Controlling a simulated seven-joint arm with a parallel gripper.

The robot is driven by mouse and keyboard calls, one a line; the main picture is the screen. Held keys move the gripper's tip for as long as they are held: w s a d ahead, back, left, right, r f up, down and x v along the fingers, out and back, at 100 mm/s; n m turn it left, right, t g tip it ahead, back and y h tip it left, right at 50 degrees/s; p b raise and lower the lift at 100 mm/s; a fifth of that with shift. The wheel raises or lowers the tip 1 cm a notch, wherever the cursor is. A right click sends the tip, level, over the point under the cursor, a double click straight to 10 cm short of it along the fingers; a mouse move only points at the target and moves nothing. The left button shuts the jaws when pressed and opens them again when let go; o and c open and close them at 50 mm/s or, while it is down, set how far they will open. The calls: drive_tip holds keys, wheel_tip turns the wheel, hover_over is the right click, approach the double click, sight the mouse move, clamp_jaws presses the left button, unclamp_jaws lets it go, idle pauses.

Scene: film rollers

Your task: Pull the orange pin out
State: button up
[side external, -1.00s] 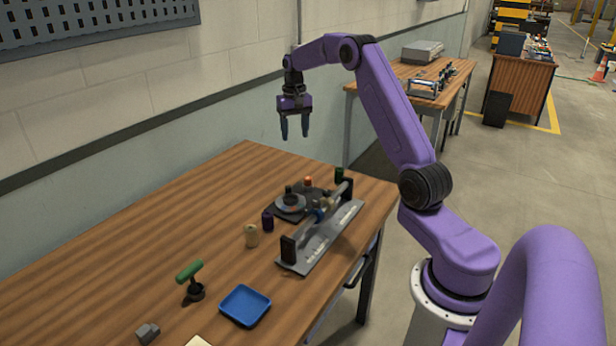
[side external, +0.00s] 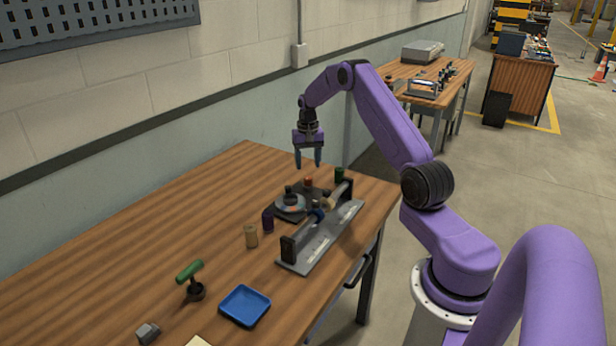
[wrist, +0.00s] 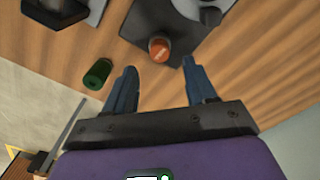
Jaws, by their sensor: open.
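The orange pin (side external: 309,182) stands upright on the dark base plate (side external: 322,190) beside the disc (side external: 290,203). In the wrist view the orange pin (wrist: 160,50) shows its round top, just beyond and between my fingertips. My gripper (side external: 308,163) is open, pointing down, above the orange pin and apart from it. In the wrist view my gripper (wrist: 157,68) has its two blue fingers spread with nothing between them. The pin's lower end is hidden in its seat.
A green cylinder (side external: 340,174) stands right of the pin, near the left finger in the wrist view (wrist: 97,73). A roller stand (side external: 330,238) lies in front. The table's left is clear.

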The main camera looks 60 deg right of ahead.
sight(308, 178)
drive_tip(key=shift+f, duration=3)
